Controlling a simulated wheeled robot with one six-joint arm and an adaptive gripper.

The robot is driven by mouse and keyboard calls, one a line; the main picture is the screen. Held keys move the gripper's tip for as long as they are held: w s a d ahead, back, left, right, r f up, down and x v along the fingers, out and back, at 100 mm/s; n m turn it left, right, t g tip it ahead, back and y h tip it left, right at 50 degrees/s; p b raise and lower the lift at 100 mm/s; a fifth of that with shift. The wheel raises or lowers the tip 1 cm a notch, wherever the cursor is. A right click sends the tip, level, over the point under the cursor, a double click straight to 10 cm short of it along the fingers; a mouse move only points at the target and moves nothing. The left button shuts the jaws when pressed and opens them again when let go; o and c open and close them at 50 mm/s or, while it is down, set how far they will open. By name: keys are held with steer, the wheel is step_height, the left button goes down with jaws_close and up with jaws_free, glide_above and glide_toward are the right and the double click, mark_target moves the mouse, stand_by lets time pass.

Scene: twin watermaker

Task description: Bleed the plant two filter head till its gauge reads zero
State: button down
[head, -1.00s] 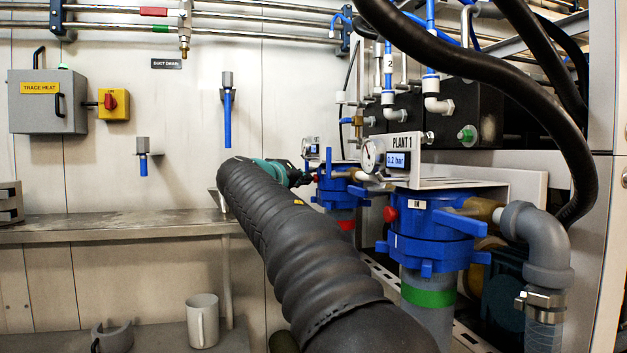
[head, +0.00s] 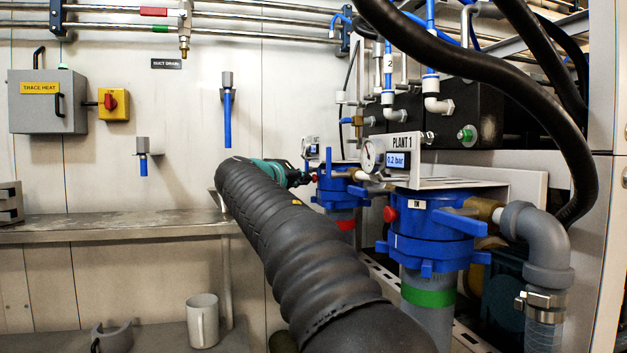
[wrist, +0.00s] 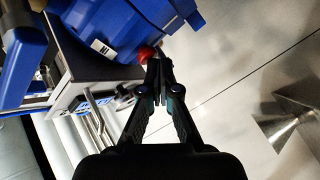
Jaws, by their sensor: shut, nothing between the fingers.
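The far blue filter head (head: 340,186), with a red band below it, stands behind the PLANT 1 head. Its small gauge plate (head: 312,148) is above it; the label and reading are too small to read. A red knob (head: 315,178) sits on its left side and also shows in the wrist view (wrist: 146,53), beside the blue housing. My gripper (wrist: 158,72) is shut and empty, its fingertips right at the red knob; I cannot tell whether they touch. In the head view my gripper (head: 307,178) is small and partly hidden by my arm.
The nearer PLANT 1 filter head (head: 432,230) has its own red knob (head: 390,214) and a display (head: 398,160) reading 0.2 bar. A thick black hose (head: 470,62) hangs above. A steel shelf (head: 110,228) runs along the left wall. A grey mug (head: 202,320) stands lower down.

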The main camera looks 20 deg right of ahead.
steer(key=shift+a, duration=0.75)
steer(key=a, duration=0.5)
steer(key=shift+p, duration=0.3)
